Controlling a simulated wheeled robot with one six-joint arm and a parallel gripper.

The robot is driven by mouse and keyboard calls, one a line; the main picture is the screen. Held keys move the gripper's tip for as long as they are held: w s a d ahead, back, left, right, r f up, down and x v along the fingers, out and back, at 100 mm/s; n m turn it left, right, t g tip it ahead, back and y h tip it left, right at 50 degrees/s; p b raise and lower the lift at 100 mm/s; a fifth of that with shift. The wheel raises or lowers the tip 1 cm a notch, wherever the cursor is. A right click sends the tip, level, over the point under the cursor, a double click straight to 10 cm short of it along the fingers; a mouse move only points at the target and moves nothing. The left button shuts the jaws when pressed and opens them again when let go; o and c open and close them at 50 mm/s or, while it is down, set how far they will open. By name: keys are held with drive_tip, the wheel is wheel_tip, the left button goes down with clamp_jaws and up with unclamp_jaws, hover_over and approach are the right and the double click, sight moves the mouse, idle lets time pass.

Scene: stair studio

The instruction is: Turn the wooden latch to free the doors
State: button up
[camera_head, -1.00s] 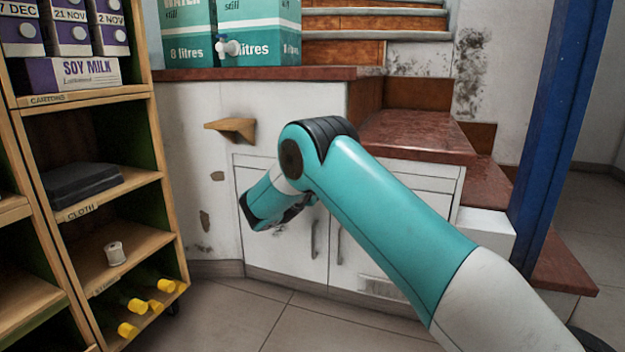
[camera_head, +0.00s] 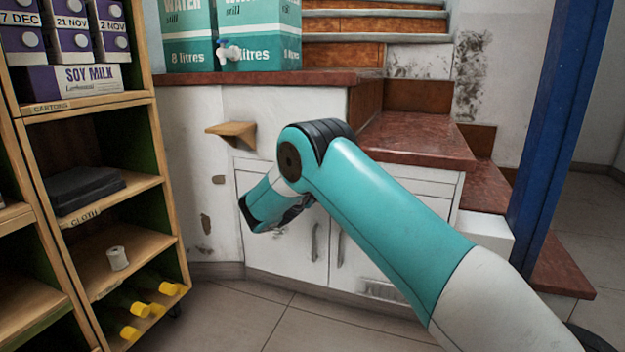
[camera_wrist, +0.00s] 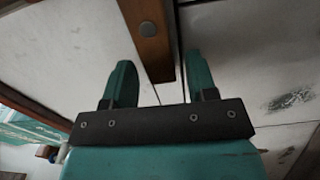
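The wooden latch (camera_wrist: 150,38) is a reddish-brown bar with a round screw head, lying across the seam of pale panels in the wrist view. My gripper (camera_wrist: 160,82) is open, with one teal finger on each side of the latch's lower end. Gaps show on both sides, so it is not clamped; how deep the fingers reach is unclear. In the head view, the white cabinet doors (camera_head: 350,262) are closed, each with an upright handle. My arm hides the latch there, and only part of my gripper shows near the upper left door.
A wooden wedge-shaped bracket (camera_head: 233,134) sticks out from the wall above the left door. A wooden shelf unit (camera_head: 120,212) stands close on the left. Red stone steps (camera_head: 418,140) and a blue post (camera_head: 560,130) are on the right. Tiled floor (camera_head: 290,318) lies clear in front.

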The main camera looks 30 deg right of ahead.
drive_tip(key=b+v, duration=1.1)
drive_tip(key=v, duration=0.6)
idle(0.4)
drive_tip(key=shift+s, duration=0.15)
idle(0.3)
